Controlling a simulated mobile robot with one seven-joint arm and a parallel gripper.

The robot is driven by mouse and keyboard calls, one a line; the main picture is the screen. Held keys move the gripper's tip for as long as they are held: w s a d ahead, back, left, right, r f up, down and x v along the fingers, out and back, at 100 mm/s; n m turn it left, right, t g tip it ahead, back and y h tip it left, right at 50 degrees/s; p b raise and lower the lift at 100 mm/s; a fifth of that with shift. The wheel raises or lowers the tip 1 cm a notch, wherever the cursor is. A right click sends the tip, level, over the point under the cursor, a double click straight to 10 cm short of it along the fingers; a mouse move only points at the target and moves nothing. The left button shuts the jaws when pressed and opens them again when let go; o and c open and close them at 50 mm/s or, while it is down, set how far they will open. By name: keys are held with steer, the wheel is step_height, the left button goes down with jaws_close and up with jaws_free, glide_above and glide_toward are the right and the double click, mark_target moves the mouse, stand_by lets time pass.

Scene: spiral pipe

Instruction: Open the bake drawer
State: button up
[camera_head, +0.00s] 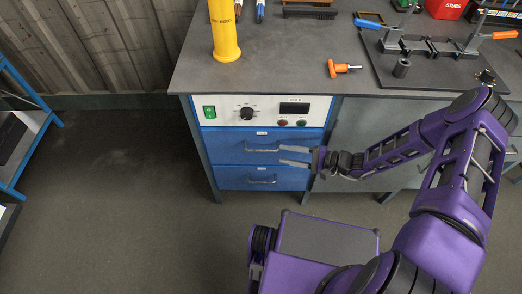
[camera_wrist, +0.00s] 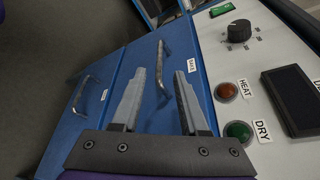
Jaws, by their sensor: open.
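Two blue drawers, both shut, sit one above the other in the cabinet under a white control panel. In the wrist view my gripper's (camera_wrist: 160,75) fingertips appear on either side of the upper handle (camera_wrist: 162,65); contact does not show.
The control panel (camera_head: 222,110) has a green switch, a knob, a display and two lights above the drawers. The worktop (camera_head: 285,75) bears a yellow cylinder (camera_head: 225,35), an orange-handled tool (camera_head: 342,68) and a clamp fixture (camera_head: 430,45). Floor left of the cabinet is clear.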

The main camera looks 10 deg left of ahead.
mark_target(264, 151)
steer(key=x, duration=0.9)
steer(key=shift+a+f+b, duration=0.1)
steer(key=shift+a+b, duration=0.05)
steer(key=shift+b, duration=0.15)
jaws_close()
stand_by(0.9)
